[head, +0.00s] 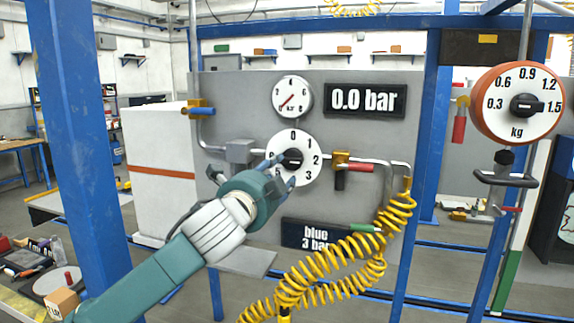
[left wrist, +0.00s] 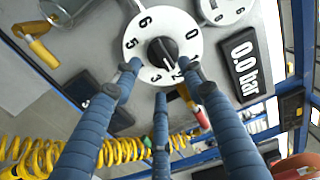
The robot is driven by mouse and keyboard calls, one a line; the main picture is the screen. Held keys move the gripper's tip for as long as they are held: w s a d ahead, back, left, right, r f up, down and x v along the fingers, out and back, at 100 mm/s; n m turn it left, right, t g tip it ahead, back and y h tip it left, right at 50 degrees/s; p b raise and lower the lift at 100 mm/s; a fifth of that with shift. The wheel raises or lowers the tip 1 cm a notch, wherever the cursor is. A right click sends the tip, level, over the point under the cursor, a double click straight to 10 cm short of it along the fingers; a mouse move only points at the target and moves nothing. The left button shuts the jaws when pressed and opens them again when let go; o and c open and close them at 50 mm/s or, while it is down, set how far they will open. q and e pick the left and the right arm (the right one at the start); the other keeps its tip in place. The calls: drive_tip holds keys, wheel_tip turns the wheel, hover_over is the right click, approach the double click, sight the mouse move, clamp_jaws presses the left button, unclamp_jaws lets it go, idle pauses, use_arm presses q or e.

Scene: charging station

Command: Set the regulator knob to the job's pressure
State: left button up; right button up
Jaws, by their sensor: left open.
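The black regulator knob (head: 293,158) sits on a white numbered dial (head: 304,141) on the grey panel. In the left wrist view the knob (left wrist: 162,50) shows with its dial; I cannot tell its setting exactly. My left gripper (head: 284,170) is at the lower part of the dial; its blue fingers (left wrist: 162,76) are spread and open, tips near the knob with nothing clearly gripped. The display (head: 365,100) reads 0.0 bar. The gauge (head: 292,96) has a red needle. A dark sign (head: 306,234) reads "blue" and "3 bar", its right end partly covered. My right gripper is not in view.
Valves with red (head: 360,168) and blue (head: 205,110) handles flank the dial. A coiled yellow hose (head: 345,250) hangs in front at lower right. A hanging kg scale (head: 517,103) is at the right. Blue posts (head: 75,150) frame the station.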

sight(289, 164)
use_arm(q)
drive_tip(key=p+x, duration=0.1)
drive_tip(key=x, duration=0.6)
drive_tip(key=shift+w+p, duration=0.15)
drive_tip(key=shift+p, duration=0.2)
clamp_jaws()
